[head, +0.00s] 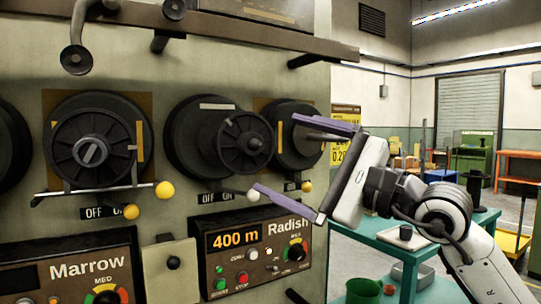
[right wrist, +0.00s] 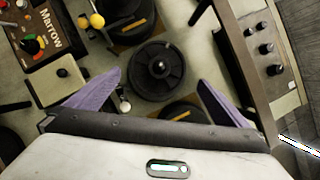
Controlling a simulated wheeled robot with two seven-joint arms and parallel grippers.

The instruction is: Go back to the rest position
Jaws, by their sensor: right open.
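My right gripper (head: 276,152) reaches in from the right in the head view, its two purple fingers spread wide and pointing at the machine panel. It is empty. In the right wrist view its fingers (right wrist: 158,78) stand on either side of a black spool (right wrist: 157,70), which I see between them; nothing is gripped. In the head view that spool (head: 243,145) sits on the panel just left of the fingertips. How much gap there is between fingers and spool is hard to tell. My left gripper is not in view.
More black spools (head: 92,145) are mounted along the panel, with yellow and white knobs below. A Radish control box (head: 255,250) reads 400 m; a Marrow box (head: 75,275) is at left. A rail (head: 240,38) runs above. A teal table (head: 455,248) stands at right.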

